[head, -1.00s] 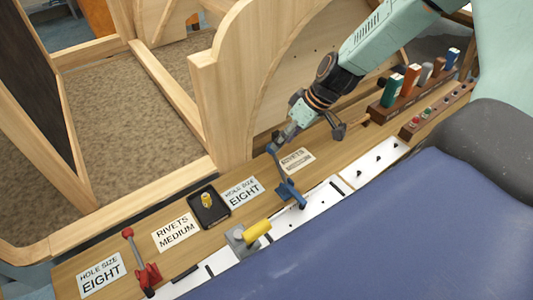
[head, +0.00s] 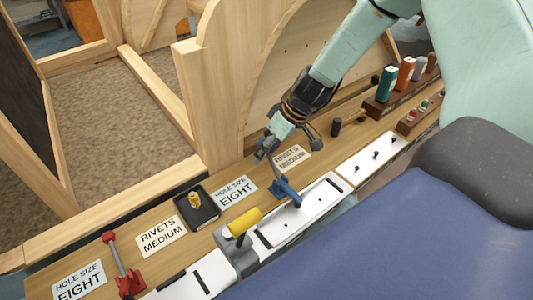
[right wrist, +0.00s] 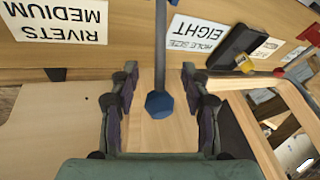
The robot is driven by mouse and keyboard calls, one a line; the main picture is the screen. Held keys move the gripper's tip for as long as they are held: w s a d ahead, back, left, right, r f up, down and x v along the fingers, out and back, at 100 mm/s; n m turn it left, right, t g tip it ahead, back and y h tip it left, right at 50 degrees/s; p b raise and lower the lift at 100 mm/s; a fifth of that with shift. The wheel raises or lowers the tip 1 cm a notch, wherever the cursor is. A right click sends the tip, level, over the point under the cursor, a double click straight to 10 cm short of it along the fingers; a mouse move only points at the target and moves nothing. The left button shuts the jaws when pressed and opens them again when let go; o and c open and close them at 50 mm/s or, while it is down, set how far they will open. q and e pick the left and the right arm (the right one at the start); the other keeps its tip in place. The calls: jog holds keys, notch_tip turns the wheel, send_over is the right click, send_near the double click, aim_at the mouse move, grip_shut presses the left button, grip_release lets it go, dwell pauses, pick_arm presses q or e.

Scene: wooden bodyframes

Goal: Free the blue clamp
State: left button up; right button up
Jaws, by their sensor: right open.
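In the right wrist view the handle ends in a blue knob (right wrist: 160,104). That knob is between the spread fingers of my right gripper (right wrist: 159,82), with a gap on both sides. My right gripper is open and holds nothing. My left gripper is not in view.
A yellow-handled grey fixture (head: 240,250) and a red clamp (head: 130,283) stand to the left. A black tray (head: 207,212) with a yellow piece lies among label cards. A rack of coloured tools (head: 385,104) is at right. A wooden frame (head: 192,100) rises behind.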

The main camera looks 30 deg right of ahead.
jog(key=shift+w+a, duration=0.1)
jog(key=c, duration=0.3)
grip_shut()
dwell(0.5)
